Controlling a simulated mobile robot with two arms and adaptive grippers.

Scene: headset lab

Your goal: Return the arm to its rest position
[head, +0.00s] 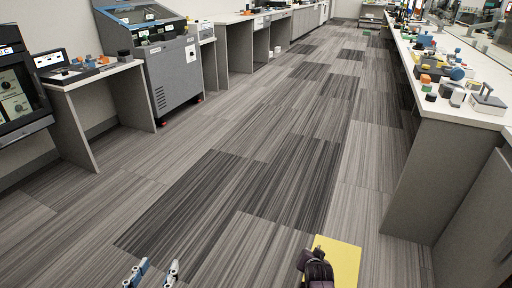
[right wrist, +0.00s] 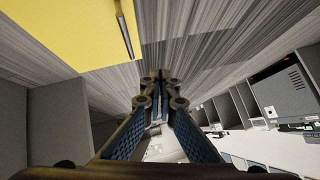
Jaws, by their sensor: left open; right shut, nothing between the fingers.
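My left gripper (head: 152,272) shows at the bottom edge of the head view. Its two blue-padded fingertips stand apart with bare floor between them, and the rest of it is cut off. My right gripper (right wrist: 159,80) fills the lower middle of the right wrist view. Its blue-lined fingers run together at the tips, with nothing held between them. In the head view, a dark jointed part at the bottom, right of centre, looks like my right arm; its fingers cannot be made out there. Neither gripper visibly touches anything.
A yellow panel (head: 343,262) lies behind the dark arm part; a yellow surface (right wrist: 62,32) with a metal bar shows in the right wrist view. A white bench (head: 459,114) with several small items stands right. Desks and a grey machine (head: 173,72) line the left. The striped floor between is clear.

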